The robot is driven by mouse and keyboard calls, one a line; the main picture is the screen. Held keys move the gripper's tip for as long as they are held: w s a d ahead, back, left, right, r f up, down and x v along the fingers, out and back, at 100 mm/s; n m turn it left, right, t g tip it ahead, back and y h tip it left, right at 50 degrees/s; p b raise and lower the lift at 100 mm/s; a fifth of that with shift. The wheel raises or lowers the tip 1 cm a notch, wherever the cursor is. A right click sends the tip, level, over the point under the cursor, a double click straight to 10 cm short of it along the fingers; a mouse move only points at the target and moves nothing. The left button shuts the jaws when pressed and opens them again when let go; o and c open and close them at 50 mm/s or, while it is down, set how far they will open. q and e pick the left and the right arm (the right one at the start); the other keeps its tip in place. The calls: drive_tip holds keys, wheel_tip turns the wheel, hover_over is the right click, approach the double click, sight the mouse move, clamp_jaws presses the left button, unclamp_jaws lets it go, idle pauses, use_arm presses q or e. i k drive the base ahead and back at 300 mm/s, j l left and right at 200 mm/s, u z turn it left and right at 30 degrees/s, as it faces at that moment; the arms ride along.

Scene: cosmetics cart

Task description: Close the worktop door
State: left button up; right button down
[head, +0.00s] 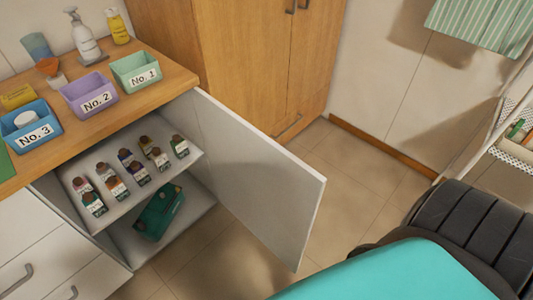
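The worktop door (255,180) is a white panel hinged at the right side of the cabinet under the wooden worktop (160,85). It stands wide open, swung out over the tiled floor. The open cabinet shows an upper shelf (110,212) with several small bottles (138,170) and a green box (158,212) on the level below. Neither of my grippers is in the head view.
On the worktop are bins No. 1 (136,72), No. 2 (90,95) and No. 3 (32,128), plus bottles. White drawers (35,265) are at left, a wooden cupboard (240,50) behind. A turquoise surface (390,275) and black cushion (480,235) occupy the lower right.

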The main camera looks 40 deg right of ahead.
sight(274, 193)
drive_tip(key=k+l+u, duration=0.2)
drive_tip(key=l, duration=0.3)
drive_tip(key=k+l+u, duration=0.2)
drive_tip(key=k+l, duration=0.2)
drive_tip(key=l+u, duration=0.2)
drive_tip(key=l, duration=0.75)
drive_tip(key=l+u, duration=0.25)
drive_tip(key=l, duration=0.7)
drive_tip(key=k, duration=0.05)
